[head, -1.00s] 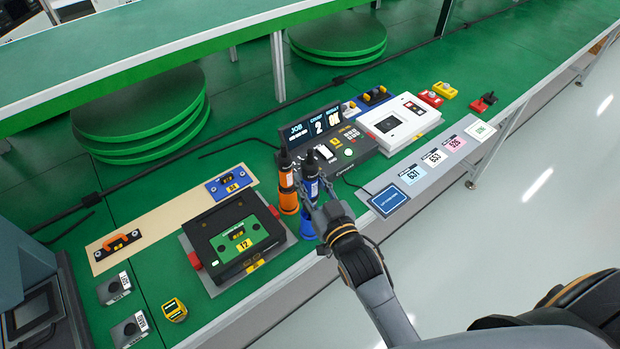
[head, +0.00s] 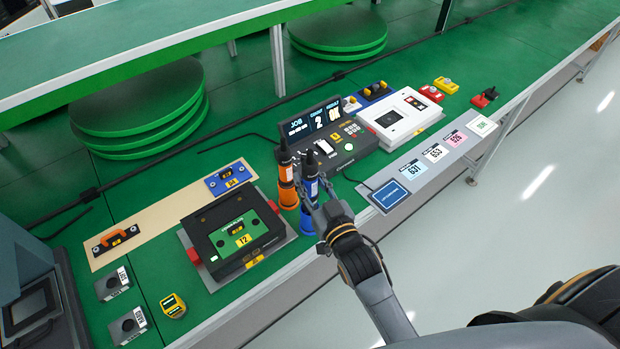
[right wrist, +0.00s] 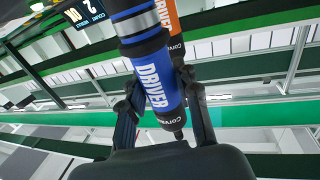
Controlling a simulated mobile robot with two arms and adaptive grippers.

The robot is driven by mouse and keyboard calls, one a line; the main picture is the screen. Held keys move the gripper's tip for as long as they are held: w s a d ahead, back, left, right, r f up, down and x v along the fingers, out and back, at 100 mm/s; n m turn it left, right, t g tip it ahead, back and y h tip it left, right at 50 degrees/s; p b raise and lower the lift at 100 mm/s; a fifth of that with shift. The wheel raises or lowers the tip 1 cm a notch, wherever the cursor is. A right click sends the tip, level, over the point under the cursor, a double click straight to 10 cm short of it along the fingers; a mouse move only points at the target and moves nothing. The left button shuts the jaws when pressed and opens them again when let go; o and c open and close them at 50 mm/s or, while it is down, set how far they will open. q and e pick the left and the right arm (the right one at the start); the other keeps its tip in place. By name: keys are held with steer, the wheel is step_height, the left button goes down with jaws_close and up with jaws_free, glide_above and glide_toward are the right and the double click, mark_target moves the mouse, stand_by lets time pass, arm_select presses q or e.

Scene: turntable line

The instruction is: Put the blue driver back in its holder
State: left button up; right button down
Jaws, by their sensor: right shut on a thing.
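The blue driver (head: 310,184) is upright, with a black top and a blue labelled body. My right gripper (head: 318,198) is shut on it. The right wrist view shows the driver's blue body (right wrist: 156,78) between the fingers (right wrist: 165,104). The blue holder (head: 308,224) is a cup at the front edge of the green table, directly under the driver. The driver's lower end is hidden by the fingers and holder, so I cannot tell how deep it sits. The orange driver (head: 286,172) stands upright just left, in its orange holder (head: 288,197). My left gripper is not in view.
A black fixture with a green board (head: 238,233) stands left of the holders. A control console (head: 335,140) with a display stands behind them. A blue-screened pad (head: 389,195) lies to the right. Open floor lies in front of the table edge.

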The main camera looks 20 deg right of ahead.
mark_target(314, 200)
steer(key=shift+f, duration=0.1)
stand_by(0.5)
steer(key=shift+f+b, duration=1.4)
steer(key=shift+f, duration=0.55)
steer(key=c, duration=1)
jaws_free()
steer(key=shift+o, duration=0.5)
steer(key=shift+f, duration=0.15)
steer(key=s+d, duration=0.1)
steer(key=s, duration=1.1)
steer(key=shift+d, duration=0.25)
